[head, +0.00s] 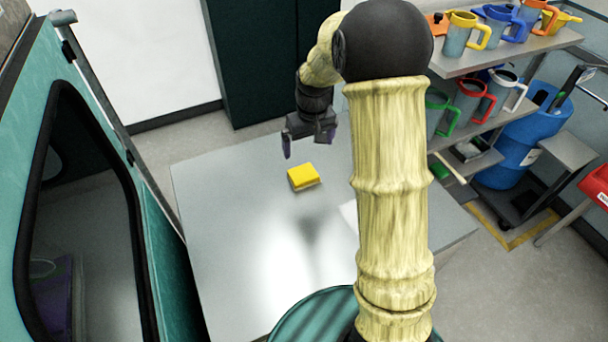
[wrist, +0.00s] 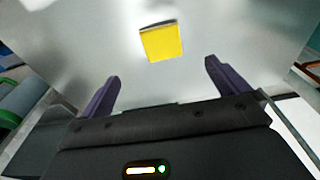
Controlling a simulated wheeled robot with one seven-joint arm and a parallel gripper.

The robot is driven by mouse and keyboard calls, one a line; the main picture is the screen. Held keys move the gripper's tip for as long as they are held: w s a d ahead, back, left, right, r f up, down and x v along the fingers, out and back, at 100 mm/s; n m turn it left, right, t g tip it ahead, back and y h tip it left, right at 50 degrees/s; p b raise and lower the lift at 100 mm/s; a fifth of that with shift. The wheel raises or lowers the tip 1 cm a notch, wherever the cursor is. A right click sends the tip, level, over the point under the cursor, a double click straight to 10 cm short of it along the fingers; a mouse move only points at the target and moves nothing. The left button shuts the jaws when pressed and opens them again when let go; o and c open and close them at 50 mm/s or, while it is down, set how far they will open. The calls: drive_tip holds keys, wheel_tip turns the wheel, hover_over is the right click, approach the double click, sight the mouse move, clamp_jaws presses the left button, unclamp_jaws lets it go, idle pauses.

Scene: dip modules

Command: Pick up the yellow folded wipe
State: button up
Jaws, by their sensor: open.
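The yellow folded wipe (head: 303,177) lies flat on the grey table (head: 230,215), a small square pad with a paler lower edge. It also shows in the wrist view (wrist: 161,42), beyond my fingertips and roughly centred between them. My gripper (head: 306,148) hangs above the table just behind the wipe in the head view, apart from it. Its two purple fingers (wrist: 162,70) are spread wide with nothing between them.
A teal-framed cabinet (head: 110,190) stands close at the left. Shelves at the right hold several coloured-handled jugs (head: 461,35). A blue barrel (head: 522,135) stands beside them. A white sheet partly shows behind my arm. The table around the wipe is clear.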

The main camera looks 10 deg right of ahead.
drive_tip(key=p, duration=0.3)
hover_over(304, 173)
drive_tip(key=s, duration=0.1)
drive_tip(key=f, duration=0.9)
drive_tip(key=shift+s+d+f, duration=0.2)
drive_tip(key=shift+f, duration=0.15)
drive_tip(key=shift+w+a+f+p, duration=0.1)
drive_tip(key=shift+w+f+p, duration=0.1)
drive_tip(key=shift+f+p, duration=0.45)
drive_tip(key=shift+w+f+p, duration=0.25)
drive_tip(key=shift+f+p, duration=0.1)
drive_tip(key=shift+f, duration=0.6)
drive_tip(key=shift+w+a+f+p, duration=0.1)
drive_tip(key=shift+w+f+p, duration=0.1)
drive_tip(key=shift+f+p, duration=0.45)
drive_tip(key=shift+f, duration=0.15)
drive_tip(key=c, duration=1)
